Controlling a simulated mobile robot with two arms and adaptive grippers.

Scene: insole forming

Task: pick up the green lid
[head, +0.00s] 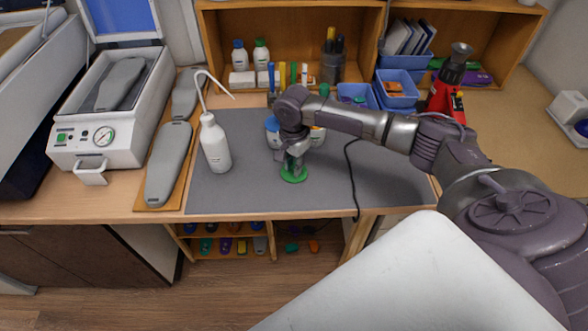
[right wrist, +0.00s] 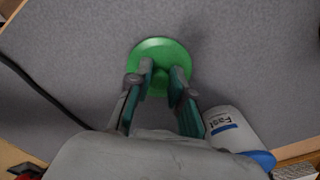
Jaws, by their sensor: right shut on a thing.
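The green lid (head: 294,174) is a round green disc at the grey mat, near the middle of the head view. In the right wrist view the lid (right wrist: 158,66) lies between and beyond the fingertips. My right gripper (head: 293,160) points down at the lid and its fingers (right wrist: 159,84) are shut on its raised middle. I cannot tell whether the lid touches the mat or is slightly above it. My left gripper is not in view.
A bottle with a blue cap (head: 272,131) stands just behind the gripper; a labelled bottle (right wrist: 230,128) is close beside the fingers. A white wash bottle (head: 214,145) stands left. A black cable (head: 352,180) crosses the mat on the right. The mat's front is clear.

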